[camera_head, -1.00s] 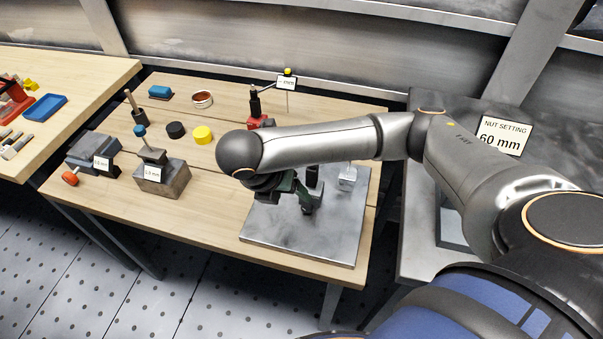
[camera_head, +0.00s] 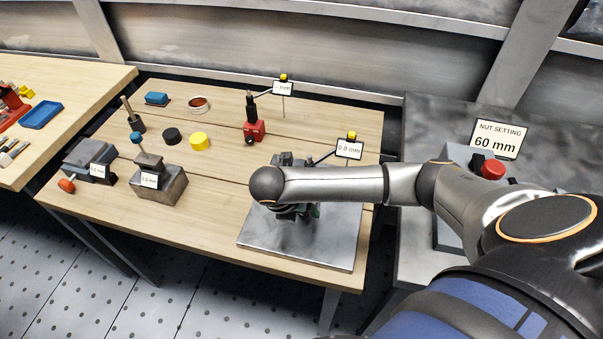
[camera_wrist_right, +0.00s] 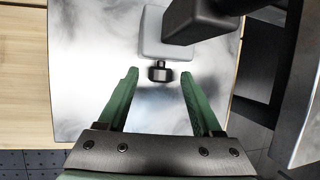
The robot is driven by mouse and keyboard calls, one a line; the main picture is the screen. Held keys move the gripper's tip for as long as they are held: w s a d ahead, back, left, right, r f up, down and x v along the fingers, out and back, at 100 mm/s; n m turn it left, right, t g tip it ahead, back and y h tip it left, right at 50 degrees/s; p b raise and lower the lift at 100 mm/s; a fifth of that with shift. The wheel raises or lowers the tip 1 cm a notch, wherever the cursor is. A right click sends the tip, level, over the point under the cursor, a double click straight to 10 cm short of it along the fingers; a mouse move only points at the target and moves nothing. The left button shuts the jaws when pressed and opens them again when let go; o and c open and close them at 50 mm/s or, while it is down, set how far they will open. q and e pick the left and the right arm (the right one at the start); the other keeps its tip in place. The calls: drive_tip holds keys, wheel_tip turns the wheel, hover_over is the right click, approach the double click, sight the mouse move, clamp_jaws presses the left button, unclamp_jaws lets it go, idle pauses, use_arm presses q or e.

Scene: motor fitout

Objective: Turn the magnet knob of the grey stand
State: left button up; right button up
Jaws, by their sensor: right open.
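The grey stand (camera_wrist_right: 160,30) shows in the wrist view as a pale grey block on the metal plate, with a dark round magnet knob (camera_wrist_right: 160,72) on its near face. My right gripper (camera_wrist_right: 159,82) is open, its green fingers at either side of the knob's line. The knob lies close to the fingertips, between them in the picture; I see no contact. In the head view my right arm hides the knob and most of the stand. The gripper (camera_head: 298,211) is partly visible below the wrist. My left gripper is out of view.
A dial tag reading 0.0 mm (camera_head: 350,149) rises behind my forearm. A dark block (camera_wrist_right: 200,22) overhangs the grey stand at upper right in the wrist view. A red stand (camera_head: 254,131) is farther back. The metal plate's (camera_head: 300,250) front part is clear.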

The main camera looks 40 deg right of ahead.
drive_tip(key=shift+c, duration=0.2)
clamp_jaws()
idle(0.4)
